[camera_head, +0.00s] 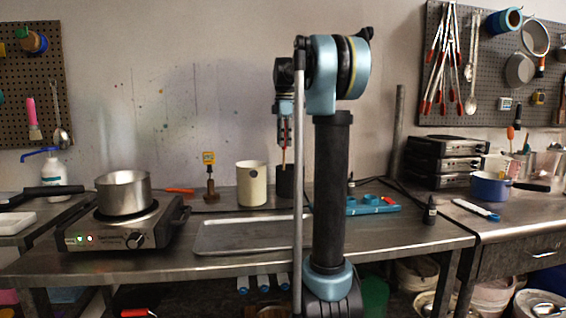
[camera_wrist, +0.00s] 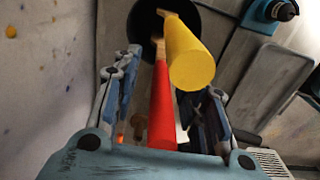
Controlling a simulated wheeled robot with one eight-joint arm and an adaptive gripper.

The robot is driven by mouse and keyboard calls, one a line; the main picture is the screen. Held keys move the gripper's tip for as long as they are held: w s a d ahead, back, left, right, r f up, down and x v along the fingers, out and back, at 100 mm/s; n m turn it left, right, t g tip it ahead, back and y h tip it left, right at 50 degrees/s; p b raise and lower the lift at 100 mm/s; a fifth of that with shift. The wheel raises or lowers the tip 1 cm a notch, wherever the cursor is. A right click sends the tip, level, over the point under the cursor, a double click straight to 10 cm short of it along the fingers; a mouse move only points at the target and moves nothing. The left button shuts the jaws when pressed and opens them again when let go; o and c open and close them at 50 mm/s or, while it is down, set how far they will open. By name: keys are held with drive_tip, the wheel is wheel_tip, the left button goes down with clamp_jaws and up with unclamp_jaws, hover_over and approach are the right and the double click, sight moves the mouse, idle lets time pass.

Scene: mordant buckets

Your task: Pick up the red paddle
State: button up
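The red paddle (camera_wrist: 162,110) stands handle-up in a dark cup (camera_wrist: 143,25), seen in the wrist view. Its red handle lies between the two fingers of my gripper (camera_wrist: 170,85), with gaps visible beside it, so the fingers look open around it. A yellow-handled paddle (camera_wrist: 190,55) leans from the same cup, just right of the red one, and overlaps the right finger in the picture. In the head view my gripper (camera_head: 285,138) points down above the dark cup (camera_head: 285,181) at the back of the bench. The paddles' lower ends are hidden inside the cup.
A cream bucket (camera_head: 252,184) stands just left of the dark cup. A metal tray (camera_head: 245,236) lies in front. A pot (camera_head: 124,193) sits on a hot plate (camera_head: 118,230) at left. A blue rack (camera_head: 370,205) is at right, partly behind my arm. The wall is close behind.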

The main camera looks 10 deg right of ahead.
clamp_jaws()
wheel_tip(320, 180, up, 10)
idle(0.7)
drive_tip(key=shift+r, duration=3)
